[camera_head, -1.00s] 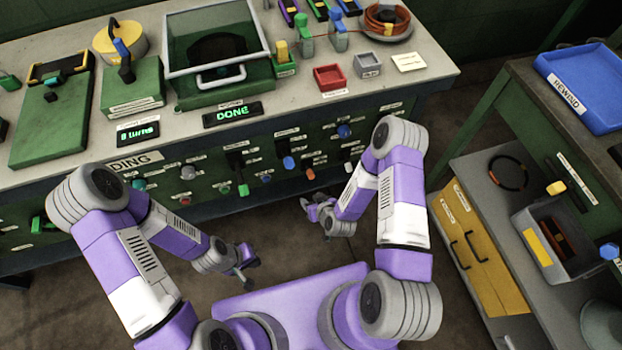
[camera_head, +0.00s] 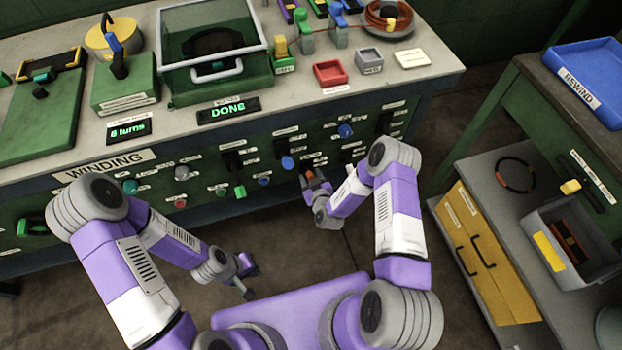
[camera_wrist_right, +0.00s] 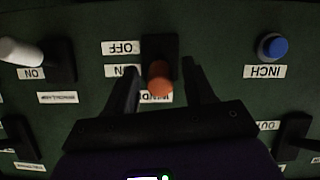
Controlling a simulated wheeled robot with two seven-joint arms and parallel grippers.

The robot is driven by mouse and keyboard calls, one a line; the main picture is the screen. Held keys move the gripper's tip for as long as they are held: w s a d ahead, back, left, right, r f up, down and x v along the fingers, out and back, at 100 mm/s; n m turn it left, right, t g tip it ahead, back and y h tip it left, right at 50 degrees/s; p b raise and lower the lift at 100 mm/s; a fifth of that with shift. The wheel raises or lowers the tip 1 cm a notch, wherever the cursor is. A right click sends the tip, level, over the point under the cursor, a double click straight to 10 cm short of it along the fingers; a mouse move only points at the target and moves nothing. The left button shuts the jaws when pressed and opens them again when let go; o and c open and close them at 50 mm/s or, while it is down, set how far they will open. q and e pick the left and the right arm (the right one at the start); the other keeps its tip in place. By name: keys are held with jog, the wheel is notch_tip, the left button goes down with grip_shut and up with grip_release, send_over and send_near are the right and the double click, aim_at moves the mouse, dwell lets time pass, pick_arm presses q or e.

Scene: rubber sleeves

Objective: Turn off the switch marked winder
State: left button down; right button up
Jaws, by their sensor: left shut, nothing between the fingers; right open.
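A switch with an orange knob (camera_wrist_right: 160,78) sits on the dark green panel in the right wrist view. Its black plate (camera_wrist_right: 160,50) has an OFF label and an ON label to its left, and the knob is beside the ON label. A partly hidden label starting "WIND" lies just below the knob. My right gripper (camera_wrist_right: 163,85) is open, with one finger on each side of the knob; I cannot tell whether they touch it. In the head view my right gripper (camera_head: 315,182) is at the panel's lower part. My left gripper (camera_head: 248,272) is shut and empty, low in front of the panel.
In the wrist view a blue INCH button (camera_wrist_right: 271,46) is to the right, a white-tipped switch (camera_wrist_right: 20,52) to the left and another black switch (camera_wrist_right: 292,130) lower right. A green display reads DONE (camera_head: 228,111). A side table with a blue tray (camera_head: 580,82) stands right.

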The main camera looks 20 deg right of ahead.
grip_shut()
dwell(0.3)
jog(key=shift+f, duration=0.2)
jog(key=f+t, duration=0.1)
jog(key=t, duration=0.2)
jog(key=shift+s+f+t, duration=0.2)
jog(key=shift+f+t, duration=0.1)
jog(key=shift+f, duration=0.05)
jog(key=shift+w+f+t, duration=0.1)
jog(key=shift+f+t, duration=0.35)
jog(key=shift+t, duration=0.6)
jog(key=shift+w+f+t, duration=0.1)
jog(key=shift+f+t, duration=0.35)
jog(key=shift+t, duration=0.6)
grip_release()
